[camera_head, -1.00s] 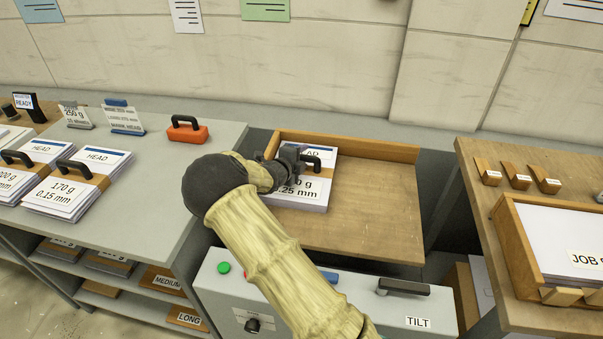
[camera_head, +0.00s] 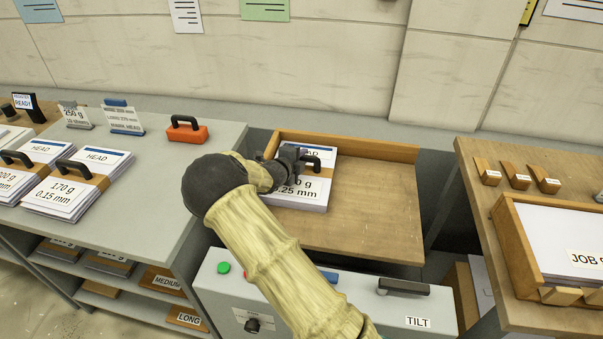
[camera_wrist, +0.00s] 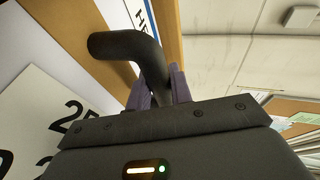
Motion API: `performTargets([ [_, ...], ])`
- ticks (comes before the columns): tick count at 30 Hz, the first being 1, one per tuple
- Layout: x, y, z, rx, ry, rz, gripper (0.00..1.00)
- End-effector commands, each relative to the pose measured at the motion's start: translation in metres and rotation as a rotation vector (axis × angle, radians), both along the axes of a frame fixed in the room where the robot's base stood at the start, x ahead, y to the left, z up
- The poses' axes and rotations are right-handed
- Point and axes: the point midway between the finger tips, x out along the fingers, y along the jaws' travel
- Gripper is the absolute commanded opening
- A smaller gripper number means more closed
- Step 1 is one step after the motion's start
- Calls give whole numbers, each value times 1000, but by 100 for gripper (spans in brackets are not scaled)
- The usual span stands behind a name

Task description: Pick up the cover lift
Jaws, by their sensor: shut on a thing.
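The cover lift (camera_head: 300,205) is a stack of white sheets with a band, a black handle and a label partly reading HEAD and 0.25 mm. It lies at the left side of a wooden tilting tray in the head view. My gripper (camera_head: 292,158) is at the stack's upper part. In the wrist view my gripper (camera_wrist: 162,88) is shut on the black handle (camera_wrist: 122,45), its fingers on either side of one leg. The white label (camera_wrist: 45,120) shows below the handle. My arm hides part of the stack.
The wooden tray (camera_head: 375,205) has raised edges at back and left; its right part is bare. A grey machine front (camera_head: 350,300) with TILT label stands before it. Banded stacks (camera_head: 70,190) and an orange handled block (camera_head: 187,133) are on the left bench. A job tray (camera_head: 520,235) is right.

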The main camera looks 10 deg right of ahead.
Motion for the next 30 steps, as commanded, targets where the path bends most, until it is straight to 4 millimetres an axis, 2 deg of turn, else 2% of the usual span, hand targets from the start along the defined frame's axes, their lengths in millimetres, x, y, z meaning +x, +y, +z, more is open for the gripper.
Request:
performTargets([
  [19, -1, -2, -1, 0, 2, -3, 0],
  [30, -1, -3, 5, -3, -6, -4, 0],
])
